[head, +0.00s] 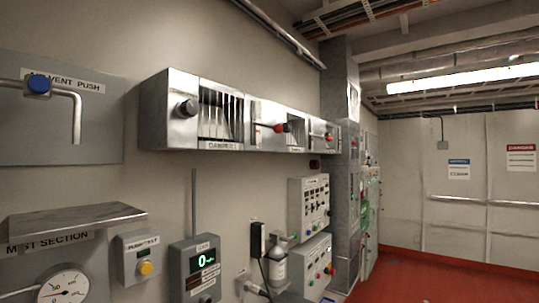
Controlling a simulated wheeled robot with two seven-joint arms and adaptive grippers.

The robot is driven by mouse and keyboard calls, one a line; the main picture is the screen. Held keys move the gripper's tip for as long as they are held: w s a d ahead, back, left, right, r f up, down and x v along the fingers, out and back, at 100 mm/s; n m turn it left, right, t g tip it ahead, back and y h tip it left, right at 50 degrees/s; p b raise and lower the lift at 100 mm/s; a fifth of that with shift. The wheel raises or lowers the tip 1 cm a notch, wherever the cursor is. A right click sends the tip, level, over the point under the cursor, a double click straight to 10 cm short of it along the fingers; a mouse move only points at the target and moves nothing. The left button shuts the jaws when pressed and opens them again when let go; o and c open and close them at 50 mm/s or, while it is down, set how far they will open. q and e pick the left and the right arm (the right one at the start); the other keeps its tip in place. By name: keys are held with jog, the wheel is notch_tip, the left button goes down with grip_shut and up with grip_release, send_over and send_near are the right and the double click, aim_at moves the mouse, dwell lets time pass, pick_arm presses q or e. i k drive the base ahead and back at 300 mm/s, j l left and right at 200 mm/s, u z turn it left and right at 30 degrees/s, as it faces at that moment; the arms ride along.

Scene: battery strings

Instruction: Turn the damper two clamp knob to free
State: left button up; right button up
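A row of steel damper boxes is mounted on the wall to the left of centre. The nearest damper box (168,132) has a black round knob (186,108) and a louvre (221,110) with a damper label below it, its number too small to read surely. The middle damper box (262,108) has a knob with red and black parts (281,127), seemingly the damper two clamp knob; its setting cannot be read. The farthest damper box (317,128) has a small dark and red knob (329,136). Neither of my grippers is in view.
A vent push panel (100,135) with a blue button and handle is at left. Below are a protruding metal shelf (75,222), a gauge (66,289), a yellow-button box (141,258) and a green display (204,261). Cabinets line the wall beyond. Red floor (440,280) is clear at right.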

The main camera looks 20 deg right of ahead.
aim_at(287, 126)
jog(key=i+l+z, duration=0.2)
jog(key=l, duration=0.2)
jog(key=l+z, duration=0.2)
jog(key=l, duration=0.2)
jog(key=i+l+z, duration=0.2)
jog(key=l, duration=0.2)
